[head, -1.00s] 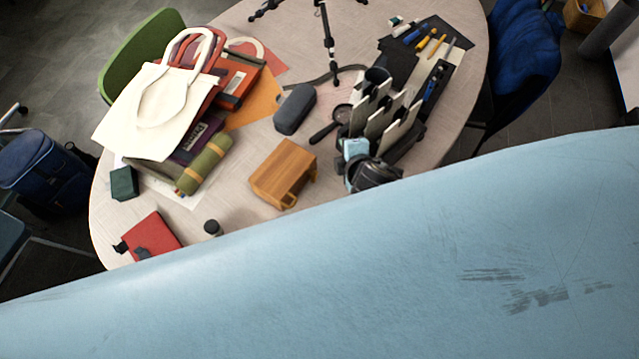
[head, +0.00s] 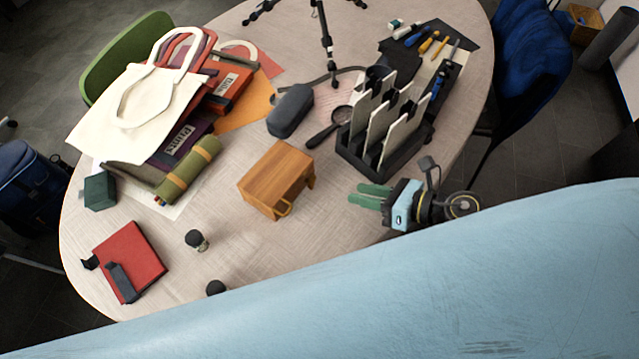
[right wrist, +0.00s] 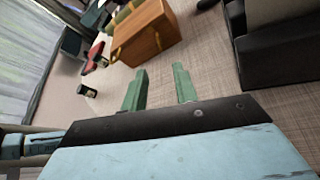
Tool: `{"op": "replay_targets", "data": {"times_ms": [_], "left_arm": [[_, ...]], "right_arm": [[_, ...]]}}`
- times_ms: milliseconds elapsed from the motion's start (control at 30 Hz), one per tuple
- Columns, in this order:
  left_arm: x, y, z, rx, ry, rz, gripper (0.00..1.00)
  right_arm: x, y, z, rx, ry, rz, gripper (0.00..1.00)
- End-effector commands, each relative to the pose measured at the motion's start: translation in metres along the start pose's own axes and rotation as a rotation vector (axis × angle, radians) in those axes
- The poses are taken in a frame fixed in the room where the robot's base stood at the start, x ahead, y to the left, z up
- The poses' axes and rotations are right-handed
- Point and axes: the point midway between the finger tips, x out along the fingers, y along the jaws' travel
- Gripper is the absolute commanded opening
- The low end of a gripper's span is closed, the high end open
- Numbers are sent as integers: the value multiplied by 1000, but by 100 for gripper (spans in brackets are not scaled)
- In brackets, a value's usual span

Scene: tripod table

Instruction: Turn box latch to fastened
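A wooden box (head: 268,178) stands on the round table. A small curved piece (head: 284,207), perhaps its latch, shows low on its near side; I cannot tell its setting. In the right wrist view the box (right wrist: 146,38) stands beyond the fingertips, apart from them. My right gripper (head: 368,196) is to the right of the box, its green fingers pointing left towards it. In the right wrist view the fingers (right wrist: 160,88) are parted with nothing between them. My left gripper is not in view.
A black organizer with upright dividers (head: 376,158) stands behind my right gripper. A dark case (head: 290,110) and magnifier (head: 330,127) lie behind the box. A red book (head: 130,262) and small dark-topped items (head: 194,238) are at left. Table between box and gripper is clear.

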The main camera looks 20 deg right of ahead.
Motion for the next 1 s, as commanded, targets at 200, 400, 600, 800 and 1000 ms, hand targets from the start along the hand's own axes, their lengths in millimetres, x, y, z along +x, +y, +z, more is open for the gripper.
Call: {"op": "replay_targets", "data": {"times_ms": [200,400,600,800,1000], "left_arm": [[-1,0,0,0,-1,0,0],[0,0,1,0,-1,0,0],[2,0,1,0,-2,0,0],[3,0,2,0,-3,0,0],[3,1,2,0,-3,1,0]], "right_arm": [[49,0,2,5,-5,-1,29],[87,0,1,5,-4,-1,29],[109,0,0,6,-3,-1,29],[114,0,1,5,-2,-1,29],[114,0,1,5,-2,-1,25]]}}
